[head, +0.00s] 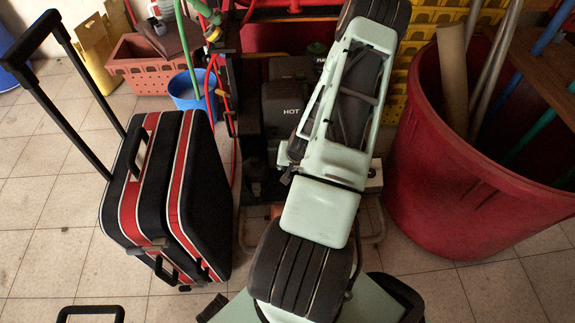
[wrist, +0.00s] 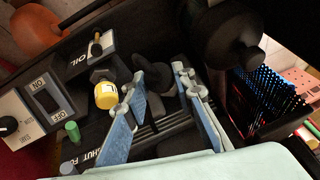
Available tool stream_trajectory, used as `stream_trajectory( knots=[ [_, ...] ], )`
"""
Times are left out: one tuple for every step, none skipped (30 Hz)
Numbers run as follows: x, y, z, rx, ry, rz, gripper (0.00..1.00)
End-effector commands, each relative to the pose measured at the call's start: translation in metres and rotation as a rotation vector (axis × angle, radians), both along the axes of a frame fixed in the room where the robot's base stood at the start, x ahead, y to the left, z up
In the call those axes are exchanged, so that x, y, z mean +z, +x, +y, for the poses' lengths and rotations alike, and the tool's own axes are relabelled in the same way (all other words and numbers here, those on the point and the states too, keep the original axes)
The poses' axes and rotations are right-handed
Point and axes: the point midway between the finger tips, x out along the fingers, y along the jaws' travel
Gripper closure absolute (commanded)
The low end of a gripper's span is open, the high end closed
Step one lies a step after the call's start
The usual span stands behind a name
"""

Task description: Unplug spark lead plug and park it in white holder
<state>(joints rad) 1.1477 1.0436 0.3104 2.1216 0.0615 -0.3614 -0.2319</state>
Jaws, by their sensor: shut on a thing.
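My gripper (wrist: 160,84) shows in the wrist view with its blue-padded fingers on either side of a dark, rounded black piece, which I take to be the spark lead plug (wrist: 154,76). The fingers are shut on it, close to the machine; whether it is still seated cannot be told. In the head view my arm hides the gripper and the plug. A small white block (head: 375,176), possibly the white holder, shows partly behind my arm at the machine's right side; its details are hidden.
The dark machine (head: 285,108) stands behind my arm. Its switch panel (wrist: 40,98), yellow cap (wrist: 106,95) and green cap (wrist: 72,131) lie left of my fingers. A black-and-red suitcase (head: 160,190) stands left, a large red bin (head: 440,190) right.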

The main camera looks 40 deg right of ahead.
Motion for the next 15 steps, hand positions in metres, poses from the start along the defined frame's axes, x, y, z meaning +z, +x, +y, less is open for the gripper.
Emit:
stream_trajectory(
  knots=[
    [0.001, 0.000, 0.001, -0.001, 0.002, 0.001, 1.00],
    [0.001, 0.000, 0.002, -0.002, 0.004, 0.004, 1.00],
    [0.001, 0.001, 0.005, -0.006, 0.011, 0.008, 1.00],
    [0.002, 0.001, 0.009, -0.009, 0.017, 0.013, 1.00],
    [0.003, 0.001, 0.013, -0.014, 0.025, 0.020, 1.00],
    [0.004, 0.001, 0.020, -0.022, 0.039, 0.031, 1.00],
    [0.005, 0.001, 0.027, -0.031, 0.052, 0.041, 1.00],
    [0.006, 0.001, 0.034, -0.040, 0.064, 0.053, 1.00],
    [0.007, 0.000, 0.044, -0.056, 0.082, 0.070, 1.00],
    [0.009, -0.001, 0.052, -0.070, 0.098, 0.085, 1.00],
    [0.010, -0.002, 0.060, -0.084, 0.112, 0.100, 1.00],
    [0.012, -0.004, 0.072, -0.105, 0.132, 0.121, 1.00],
    [0.014, -0.005, 0.080, -0.123, 0.145, 0.136, 1.00],
    [0.015, -0.007, 0.088, -0.139, 0.158, 0.152, 1.00],
    [0.018, -0.009, 0.099, -0.162, 0.174, 0.172, 1.00]
  ],
)
